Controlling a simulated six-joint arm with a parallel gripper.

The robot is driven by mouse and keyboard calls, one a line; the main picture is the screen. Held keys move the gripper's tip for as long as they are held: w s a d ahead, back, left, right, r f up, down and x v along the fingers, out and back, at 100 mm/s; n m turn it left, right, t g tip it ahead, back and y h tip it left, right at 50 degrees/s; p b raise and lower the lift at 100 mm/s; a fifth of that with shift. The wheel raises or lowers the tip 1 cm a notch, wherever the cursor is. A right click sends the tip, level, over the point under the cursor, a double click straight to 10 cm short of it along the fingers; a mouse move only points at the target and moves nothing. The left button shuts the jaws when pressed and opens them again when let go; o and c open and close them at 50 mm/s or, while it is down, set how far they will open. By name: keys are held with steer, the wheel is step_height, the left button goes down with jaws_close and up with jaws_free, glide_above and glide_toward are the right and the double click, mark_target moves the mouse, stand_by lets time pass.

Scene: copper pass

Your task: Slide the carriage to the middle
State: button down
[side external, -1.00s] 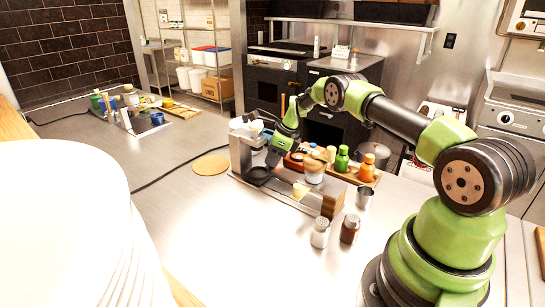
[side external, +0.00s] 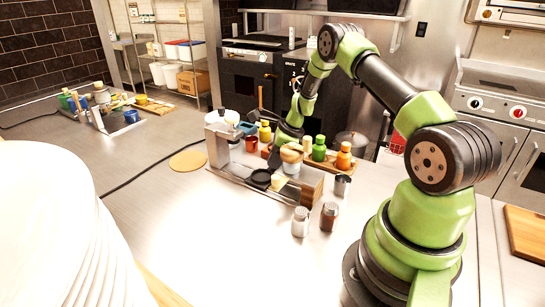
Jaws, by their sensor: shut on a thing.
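A metal slide fixture (side external: 217,148) stands on the steel counter, with an upright housing at its left end and a wooden block (side external: 312,184) at its right end. The dark carriage (side external: 260,177) sits on its track, between the housing and a pale yellow piece (side external: 279,183). My gripper (side external: 273,158) reaches down from behind, low over the track, shut on the carriage. The fingertips are small and partly hidden, so the exact grip does not show.
Green (side external: 319,148) and orange (side external: 344,155) bottles stand close behind the fixture. A metal cup (side external: 342,185) and two shakers (side external: 301,221) are at its front right. A round tan mat (side external: 188,161) lies to the left.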

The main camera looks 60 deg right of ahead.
steer(key=c, duration=1.3)
jaws_free()
steer(key=v, duration=1)
